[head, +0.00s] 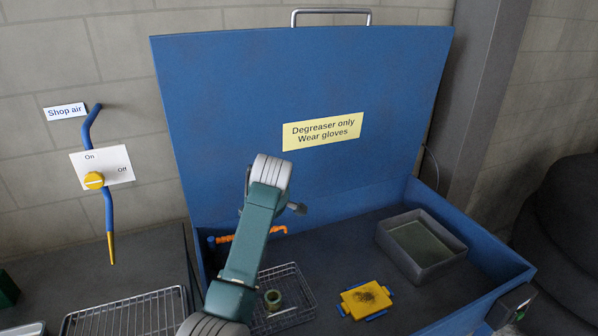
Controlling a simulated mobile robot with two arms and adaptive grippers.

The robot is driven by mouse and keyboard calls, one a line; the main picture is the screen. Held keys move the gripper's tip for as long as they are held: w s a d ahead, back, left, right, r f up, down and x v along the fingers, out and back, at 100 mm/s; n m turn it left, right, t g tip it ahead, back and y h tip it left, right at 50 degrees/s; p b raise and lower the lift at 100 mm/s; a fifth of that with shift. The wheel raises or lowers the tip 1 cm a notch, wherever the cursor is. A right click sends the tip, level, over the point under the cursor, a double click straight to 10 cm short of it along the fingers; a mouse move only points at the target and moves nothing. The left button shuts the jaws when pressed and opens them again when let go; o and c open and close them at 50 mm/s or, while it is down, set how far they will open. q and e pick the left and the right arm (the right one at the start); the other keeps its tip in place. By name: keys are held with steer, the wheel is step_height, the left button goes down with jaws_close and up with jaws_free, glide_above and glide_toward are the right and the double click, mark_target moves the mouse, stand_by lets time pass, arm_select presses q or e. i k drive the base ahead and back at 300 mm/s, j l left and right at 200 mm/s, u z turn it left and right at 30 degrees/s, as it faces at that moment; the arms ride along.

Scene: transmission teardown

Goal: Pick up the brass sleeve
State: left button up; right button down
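A small ring-shaped part with an olive-brass tone (273,300), which looks like the brass sleeve, stands in a wire basket (306,296) inside the blue parts washer. Its hole faces up, and its surface is too small to make out well. One of my arms, teal and grey, rises from the bottom edge in front of the washer and covers the basket's left part. My other arm does not show.
The washer's blue lid (235,100) stands open. A grey open bin (457,255) and a yellow plate (352,308) with dark debris lie right of the basket. An orange nozzle (284,229) is behind it. A wire rack (125,315) lies at left, below an air valve (94,181).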

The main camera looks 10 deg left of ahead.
mark_target(275, 305)
steer(key=k+l, duration=1.25)
